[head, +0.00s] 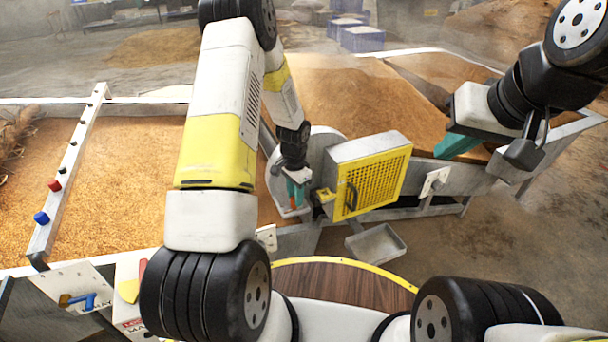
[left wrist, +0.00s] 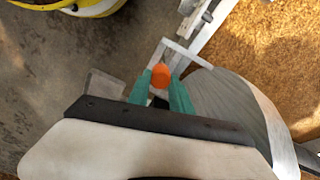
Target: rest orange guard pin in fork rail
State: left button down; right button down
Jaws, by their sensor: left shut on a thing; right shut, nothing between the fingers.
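My left gripper (head: 295,192) points down beside the grey round housing, left of the yellow grille box. In the left wrist view, its teal fingers (left wrist: 160,90) are shut on the orange guard pin (left wrist: 160,76), whose round orange end faces the camera. In the head view the pin is mostly hidden by the gripper. My right gripper (head: 458,146) is shut and empty at the right, above the trough edge. I cannot tell for sure which part is the fork rail; a pale metal rail (left wrist: 193,30) runs near the pin in the left wrist view.
The yellow grille box (head: 372,182) stands close to the right of my left gripper. The grey round housing (left wrist: 225,105) is right of the fingers in the wrist view. A long rail (head: 70,165) with red and blue knobs crosses the left grain bed. A metal tray (head: 376,246) sits below.

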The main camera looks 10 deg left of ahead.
pick_arm(q)
jog(key=shift+f, duration=0.25)
jog(key=c, duration=1.1)
grip_release()
jog(key=shift+r, duration=3.9)
